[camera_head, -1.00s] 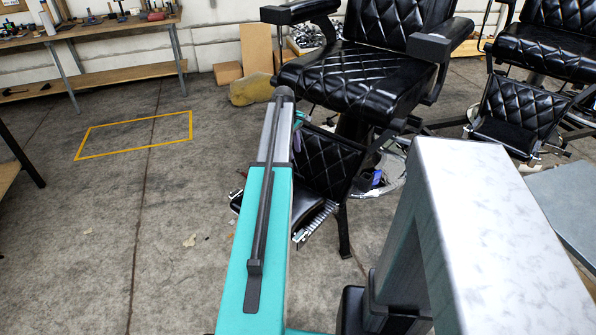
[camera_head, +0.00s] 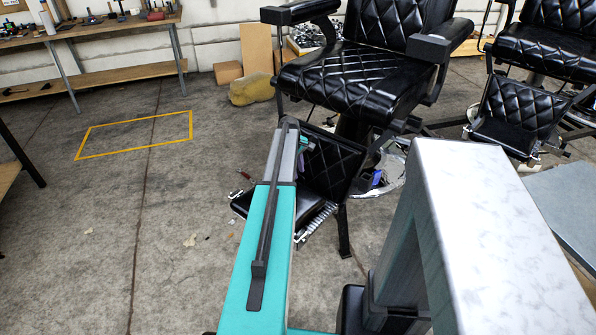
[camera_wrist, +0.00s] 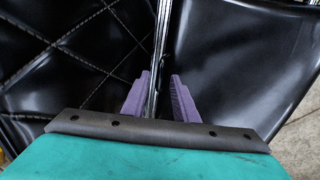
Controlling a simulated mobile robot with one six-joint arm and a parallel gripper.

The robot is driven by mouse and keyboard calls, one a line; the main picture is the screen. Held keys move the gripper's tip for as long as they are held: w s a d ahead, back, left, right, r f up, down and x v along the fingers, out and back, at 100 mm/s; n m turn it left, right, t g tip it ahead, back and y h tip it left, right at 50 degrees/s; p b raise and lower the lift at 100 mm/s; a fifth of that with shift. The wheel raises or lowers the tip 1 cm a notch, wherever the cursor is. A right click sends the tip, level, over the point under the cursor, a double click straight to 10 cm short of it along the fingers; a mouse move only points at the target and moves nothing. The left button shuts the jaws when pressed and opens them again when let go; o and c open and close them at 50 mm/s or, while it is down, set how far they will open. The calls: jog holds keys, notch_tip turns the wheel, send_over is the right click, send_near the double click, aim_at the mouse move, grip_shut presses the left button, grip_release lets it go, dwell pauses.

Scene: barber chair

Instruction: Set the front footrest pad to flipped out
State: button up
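The black barber chair's footrest hangs below its seat (camera_head: 350,80), with a quilted panel (camera_head: 333,165) and a smooth lower pad (camera_head: 312,212) with a ribbed metal edge. My arm hides part of both, and my fingertips are hidden in the head view. In the wrist view, my gripper (camera_wrist: 159,88) has two purple fingers standing apart on either side of a thin shiny metal edge (camera_wrist: 161,40). Quilted black upholstery (camera_wrist: 70,60) lies on the left and a smooth black surface (camera_wrist: 235,55) on the right. I cannot tell whether either finger touches the edge.
A second black chair (camera_head: 550,45) stands at the right. A workbench (camera_head: 85,30) stands at the back left. The floor around the yellow outline (camera_head: 135,138) is clear.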

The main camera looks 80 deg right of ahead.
jog(key=shift+f, duration=0.3)
grip_shut()
jog(key=shift+w, duration=0.1)
dwell(1.3)
